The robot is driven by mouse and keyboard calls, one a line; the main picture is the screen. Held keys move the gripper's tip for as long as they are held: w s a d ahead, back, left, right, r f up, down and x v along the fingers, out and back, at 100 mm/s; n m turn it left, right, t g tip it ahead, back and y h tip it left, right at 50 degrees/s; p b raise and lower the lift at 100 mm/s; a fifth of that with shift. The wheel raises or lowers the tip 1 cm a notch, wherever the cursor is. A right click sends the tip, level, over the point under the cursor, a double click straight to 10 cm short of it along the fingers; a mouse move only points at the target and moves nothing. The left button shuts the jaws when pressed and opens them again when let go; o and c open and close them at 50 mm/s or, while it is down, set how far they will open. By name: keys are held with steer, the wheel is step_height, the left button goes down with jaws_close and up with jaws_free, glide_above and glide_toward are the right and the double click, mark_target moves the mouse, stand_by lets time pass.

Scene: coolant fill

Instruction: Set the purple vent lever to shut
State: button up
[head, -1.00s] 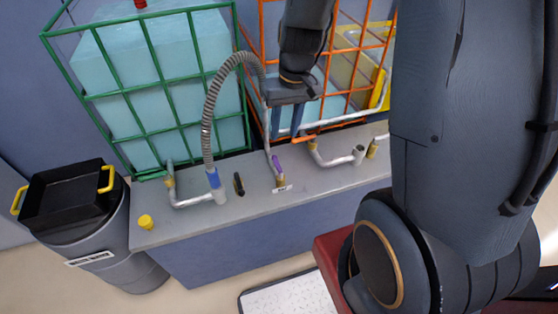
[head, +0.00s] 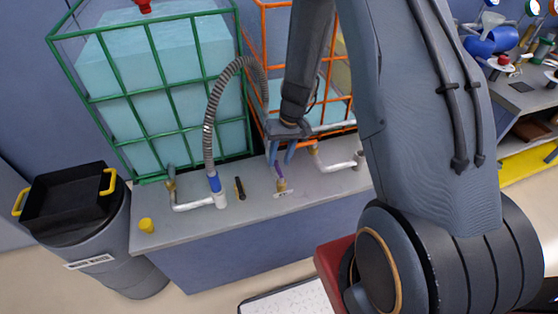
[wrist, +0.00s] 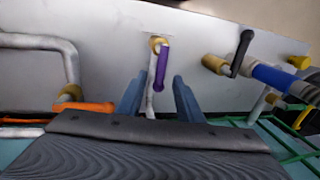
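The purple vent lever (wrist: 161,68) sits on a brass fitting (wrist: 157,43) of a thin pipe at the bench. In the wrist view its handle points from the fitting toward my gripper (wrist: 157,90). The handle's free end shows between my two blue fingers, with a gap on both sides. In the head view the purple lever (head: 281,181) is small and lies just below my gripper (head: 281,160). My gripper is open and holds nothing. I cannot tell whether its fingers are level with the lever in depth.
A black lever (wrist: 242,52) and a blue-collared pipe (wrist: 275,77) are to the right in the wrist view. An orange lever (wrist: 83,107) and a bent grey pipe are to the left. Green (head: 186,99) and orange (head: 262,75) cage tanks stand behind the bench (head: 240,225).

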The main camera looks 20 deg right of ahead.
steer(key=shift+a+f, duration=0.2)
steer(key=shift+f, duration=0.7)
jaws_close()
